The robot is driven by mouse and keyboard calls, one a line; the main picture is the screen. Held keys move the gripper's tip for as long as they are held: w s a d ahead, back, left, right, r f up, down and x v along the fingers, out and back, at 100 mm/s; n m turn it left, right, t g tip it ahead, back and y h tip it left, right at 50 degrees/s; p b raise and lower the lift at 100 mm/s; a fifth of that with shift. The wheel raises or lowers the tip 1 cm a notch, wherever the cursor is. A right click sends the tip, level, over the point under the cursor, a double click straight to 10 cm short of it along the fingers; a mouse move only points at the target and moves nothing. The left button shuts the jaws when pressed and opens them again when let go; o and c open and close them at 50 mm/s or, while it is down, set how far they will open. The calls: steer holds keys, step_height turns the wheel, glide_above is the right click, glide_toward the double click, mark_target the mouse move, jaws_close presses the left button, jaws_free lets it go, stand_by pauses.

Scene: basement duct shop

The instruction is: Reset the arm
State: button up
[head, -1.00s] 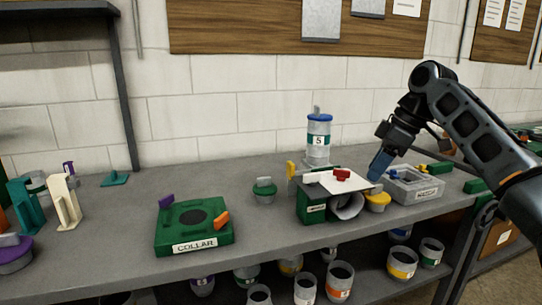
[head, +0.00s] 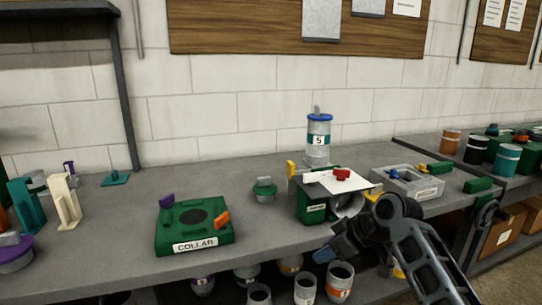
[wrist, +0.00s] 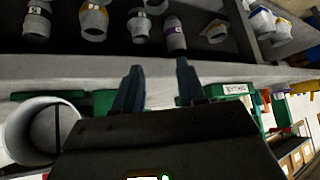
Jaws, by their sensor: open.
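My gripper (head: 326,255) is open and empty, low in front of the bench's front edge in the head view. In the wrist view its two blue-grey fingers (wrist: 158,72) stand apart with nothing between them. My arm comes in from the lower right and covers part of the bench front. The yellow-lidded piece beside the green stand is mostly hidden behind my arm.
The bench (head: 140,205) holds a green collar fixture (head: 195,240), a green stand (head: 312,205) with a white sheet, a blue-lidded canister stack (head: 318,140) and a grey tray (head: 425,190). Several canisters (head: 340,275) stand on the shelf below.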

steer(key=s+a+f+m+t, duration=0.2)
steer(key=s+a+f, duration=0.2)
steer(key=s+f, duration=0.35)
steer(key=s+d+f+m+t+h, duration=0.1)
steer(key=s+f+m+t, duration=0.2)
steer(key=s, duration=0.8)
steer(key=s+d+f+m+t+h, duration=0.1)
steer(key=s+f+m+h, duration=0.3)
steer(key=s, duration=0.7)
steer(key=s+d+r+m+t, duration=0.1)
steer(key=s+d+r, duration=0.15)
steer(key=s, duration=0.55)
steer(key=s+d+r+t, duration=0.1)
steer(key=s+d+r, duration=0.15)
steer(key=s, duration=0.55)
steer(key=s+d+r+t+h, duration=0.1)
steer(key=s+d+r, duration=0.3)
steer(key=s+r, duration=0.6)
step_height(320, 180, up, 3)
steer(key=shift+s+d+t, duration=0.35)
steer(key=shift+d+t, duration=0.05)
